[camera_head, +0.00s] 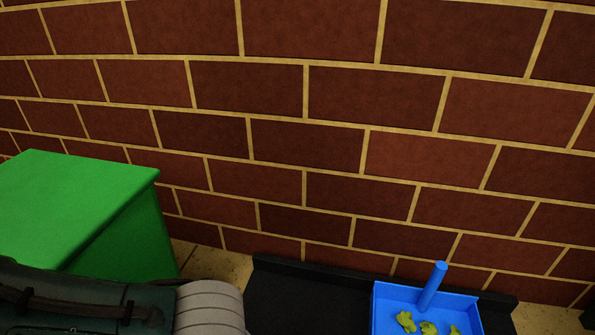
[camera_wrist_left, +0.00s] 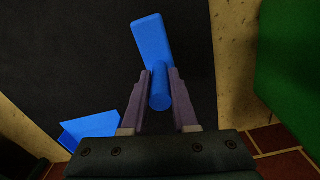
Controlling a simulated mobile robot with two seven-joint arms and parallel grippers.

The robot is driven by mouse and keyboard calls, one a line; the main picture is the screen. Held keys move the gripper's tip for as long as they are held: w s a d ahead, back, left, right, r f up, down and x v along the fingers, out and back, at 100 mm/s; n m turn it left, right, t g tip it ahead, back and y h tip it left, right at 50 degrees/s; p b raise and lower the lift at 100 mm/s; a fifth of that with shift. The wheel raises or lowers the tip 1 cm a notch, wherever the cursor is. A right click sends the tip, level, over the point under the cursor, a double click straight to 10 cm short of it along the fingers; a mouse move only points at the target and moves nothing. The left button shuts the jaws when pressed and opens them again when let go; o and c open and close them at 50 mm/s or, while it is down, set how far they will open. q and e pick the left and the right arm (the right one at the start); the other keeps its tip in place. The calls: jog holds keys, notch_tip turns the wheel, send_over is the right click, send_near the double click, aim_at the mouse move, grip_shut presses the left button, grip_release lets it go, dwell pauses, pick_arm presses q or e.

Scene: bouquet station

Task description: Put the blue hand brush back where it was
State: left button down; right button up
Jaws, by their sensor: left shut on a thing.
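The blue hand brush (camera_wrist_left: 151,40) shows in the left wrist view, with its flat head pointing up the picture and its round handle end toward me. My left gripper (camera_wrist_left: 160,88) is shut on its handle, one purple finger on each side. A black surface lies behind the brush; I cannot tell whether the brush touches it. The bristles are hidden. In the head view part of my left arm shows at the bottom left, but neither the brush nor the left gripper is visible there. My right gripper is in neither view.
A blue dustpan (camera_head: 387,315) with a round handle and several yellow-green scraps (camera_head: 428,327) sits on a black surface (camera_head: 300,290). A blue piece (camera_wrist_left: 88,130) shows at the lower left in the wrist view. A green box (camera_head: 75,205) stands left. A brick wall (camera_head: 335,135) rises behind.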

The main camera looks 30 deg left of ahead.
pick_arm(q)
notch_tip(320, 180, down, 4)
jog(key=b, duration=0.3)
jog(key=shift+r, duration=0.25)
jog(key=shift+f, duration=0.2)
jog(key=c, duration=0.7)
grip_release()
jog(key=shift+r, duration=0.15)
